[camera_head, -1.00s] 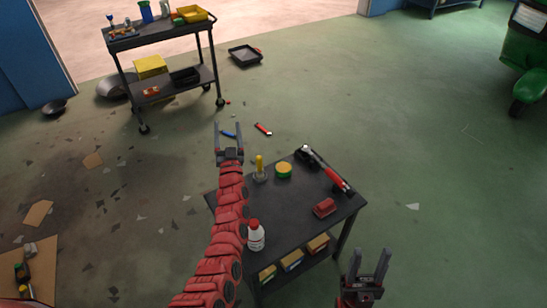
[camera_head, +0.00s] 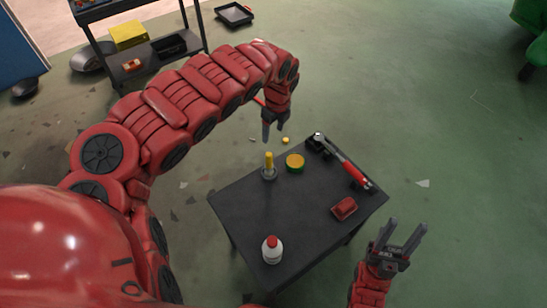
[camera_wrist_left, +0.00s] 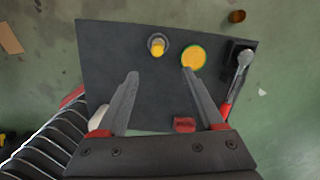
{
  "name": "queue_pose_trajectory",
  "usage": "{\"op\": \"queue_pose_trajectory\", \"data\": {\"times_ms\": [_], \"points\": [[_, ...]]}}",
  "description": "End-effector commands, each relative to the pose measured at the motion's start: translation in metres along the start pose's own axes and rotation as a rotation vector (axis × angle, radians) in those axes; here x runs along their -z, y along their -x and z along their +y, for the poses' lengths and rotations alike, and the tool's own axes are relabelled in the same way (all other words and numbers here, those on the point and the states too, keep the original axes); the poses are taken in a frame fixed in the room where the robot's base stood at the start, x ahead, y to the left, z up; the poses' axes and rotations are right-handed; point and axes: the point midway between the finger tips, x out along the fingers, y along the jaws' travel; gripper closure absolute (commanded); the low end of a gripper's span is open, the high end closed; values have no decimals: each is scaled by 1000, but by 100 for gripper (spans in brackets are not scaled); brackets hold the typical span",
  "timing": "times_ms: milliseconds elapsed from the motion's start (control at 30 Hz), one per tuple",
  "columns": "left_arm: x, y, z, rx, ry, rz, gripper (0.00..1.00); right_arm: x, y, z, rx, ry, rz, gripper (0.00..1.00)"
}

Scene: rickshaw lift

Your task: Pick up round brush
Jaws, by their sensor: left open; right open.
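The round brush, with an upright yellow handle and a grey round base, stands on the dark table (camera_head: 240,205) near its far left edge (camera_head: 269,163). In the left wrist view the brush (camera_wrist_left: 158,46) shows from above, just beyond the fingertips and between their lines. My left gripper (camera_head: 273,134) points down, open and empty, above and behind the brush in the head view. It also shows in the left wrist view (camera_wrist_left: 161,73). My right gripper (camera_head: 407,225) is open and empty, right of the table's front corner.
A yellow and green round tin (camera_head: 295,162) stands close right of the brush. A red-handled tool (camera_head: 345,163) lies along the right edge. A red block (camera_head: 344,208) and a white bottle with a red cap (camera_head: 272,250) stand nearer. A cart (camera_head: 150,70) is at the back left.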

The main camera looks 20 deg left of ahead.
Motion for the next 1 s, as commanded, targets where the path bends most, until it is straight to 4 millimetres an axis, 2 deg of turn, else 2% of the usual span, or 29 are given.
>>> {"op": "queue_pose_trajectory", "data": {"times_ms": [167, 300, 533, 867, 1000], "points": [[1, -24, 5, -17, -7, -3, 31, -2, 10, 0, 0, 0, 0, 50], [3, -59, 5, -16, -6, 2, 31, -4, 25, -1, 0, 0, 0, 50], [1, -103, 3, -8, -4, 1, 31, -4, 25, -1, 0, 0, 0, 50], [0, -127, 3, -6, -3, -1, 31, -4, 26, -1, 0, 0, 0, 50], [1, -147, 5, -7, -4, 1, 31, -4, 25, -1, 0, 0, 0, 50]]}}
